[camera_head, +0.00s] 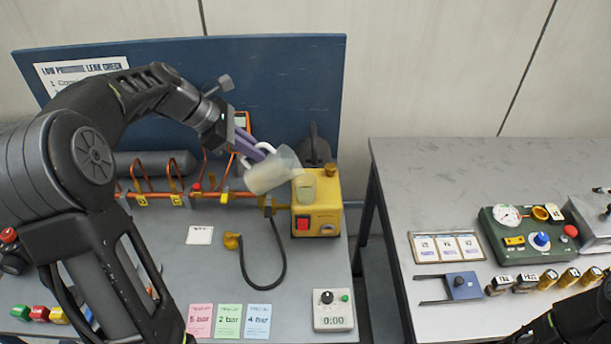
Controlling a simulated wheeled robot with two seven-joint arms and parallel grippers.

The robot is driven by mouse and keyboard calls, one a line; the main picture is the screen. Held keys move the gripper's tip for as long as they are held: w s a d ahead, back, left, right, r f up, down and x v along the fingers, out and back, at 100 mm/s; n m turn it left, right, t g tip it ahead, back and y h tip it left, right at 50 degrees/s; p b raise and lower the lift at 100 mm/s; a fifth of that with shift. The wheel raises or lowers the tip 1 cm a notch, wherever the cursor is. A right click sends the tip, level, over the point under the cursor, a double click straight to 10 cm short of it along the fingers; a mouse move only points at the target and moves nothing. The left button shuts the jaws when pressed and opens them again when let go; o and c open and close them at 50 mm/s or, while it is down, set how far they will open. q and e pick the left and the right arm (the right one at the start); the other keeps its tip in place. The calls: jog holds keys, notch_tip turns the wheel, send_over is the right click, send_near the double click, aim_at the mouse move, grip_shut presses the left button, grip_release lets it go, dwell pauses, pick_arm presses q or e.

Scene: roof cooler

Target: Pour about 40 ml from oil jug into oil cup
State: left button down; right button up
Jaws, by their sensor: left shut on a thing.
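My left gripper (254,149) is shut on the handle of the oil jug (272,172), a translucent cream vessel. The jug is strongly tilted, with its mouth toward the right, close to the oil cup (305,184). The oil cup is small and translucent, with a yellowish tint. It appears to stand upright on the left part of the yellow pump box. I cannot make out a stream or the liquid levels. Only a dark part of my right arm shows at the bottom right corner; its gripper is not in view.
The yellow pump box (326,219) has a red switch and a dark hose. Copper pipes (150,195) run left of it. A timer (333,311) and coloured cards (229,320) lie in front. A second table (430,180) with a green gauge panel (528,238) stands right, across a gap.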

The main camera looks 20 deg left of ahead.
pick_arm(q)
jog(key=shift+w+d+r+y+p, duration=0.2)
jog(key=shift+d+r+y+p, duration=0.25)
jog(key=shift+r+p, duration=0.5)
jog(key=shift+d+r+g+p, duration=0.1)
jog(key=shift+g+p, duration=0.2)
jog(key=shift+p, duration=0.1)
